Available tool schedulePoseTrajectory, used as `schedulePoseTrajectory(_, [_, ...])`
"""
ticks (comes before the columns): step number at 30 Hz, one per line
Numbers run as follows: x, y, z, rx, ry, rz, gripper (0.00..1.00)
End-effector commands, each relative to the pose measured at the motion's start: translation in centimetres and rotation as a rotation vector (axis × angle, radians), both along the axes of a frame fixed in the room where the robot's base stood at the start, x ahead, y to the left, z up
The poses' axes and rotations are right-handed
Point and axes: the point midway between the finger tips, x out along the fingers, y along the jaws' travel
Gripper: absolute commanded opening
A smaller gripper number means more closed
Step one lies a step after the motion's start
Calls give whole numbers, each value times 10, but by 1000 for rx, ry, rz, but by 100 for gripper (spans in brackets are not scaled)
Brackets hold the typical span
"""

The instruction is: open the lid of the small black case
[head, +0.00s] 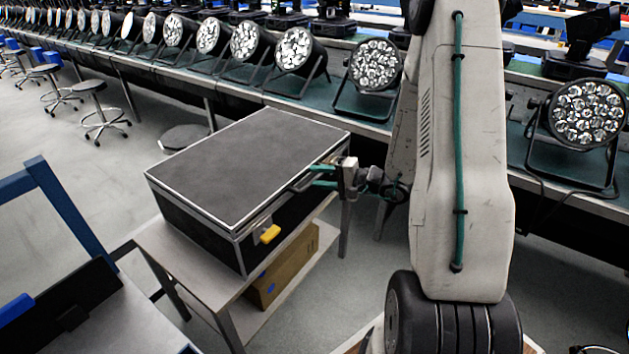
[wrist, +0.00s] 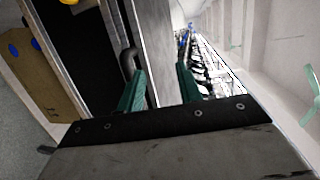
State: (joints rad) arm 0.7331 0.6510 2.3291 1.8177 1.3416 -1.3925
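The black case (head: 205,245) with silver edges rests on a small table in the middle of the head view. Its flat dark lid (head: 250,155) looks down or nearly so; I cannot tell if there is a slight gap. A yellow latch (head: 270,234) is on the side facing my arm. My gripper (head: 318,176) is at that same side, near the lid's edge. In the wrist view, its green fingers (wrist: 158,72) are apart, with the silver lid edge (wrist: 152,40) between them in the picture. A dark curved handle (wrist: 130,62) shows by the left finger. Contact is unclear.
The small table (head: 178,255) holds a cardboard box (head: 283,268) on its lower shelf. A long bench (head: 345,130) with rows of par cans (head: 375,68) runs behind the case. Stools (head: 100,115) stand left. A blue frame (head: 65,210) is at the lower left.

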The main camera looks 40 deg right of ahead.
Motion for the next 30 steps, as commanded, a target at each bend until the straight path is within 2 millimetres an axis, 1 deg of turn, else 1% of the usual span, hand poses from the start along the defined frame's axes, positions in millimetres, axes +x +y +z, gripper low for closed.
schedulePoseTrajectory(1, [-1,-16,-18,2,3,-64,36])
schedulePoseTrajectory(3, [-3,-33,-34,-6,2,-129,36])
schedulePoseTrajectory(6, [-4,-47,-47,-15,2,-188,36])
schedulePoseTrajectory(8, [-3,-50,-51,-20,0,-201,36])
schedulePoseTrajectory(11, [7,-48,-55,-23,0,-206,36])
schedulePoseTrajectory(18, [42,-34,-62,-21,0,-204,36])
schedulePoseTrajectory(21, [54,-29,-64,-21,0,-204,36])
schedulePoseTrajectory(25, [64,-26,-66,-22,0,-205,36])
schedulePoseTrajectory(30, [67,-26,-66,-21,1,-206,36])
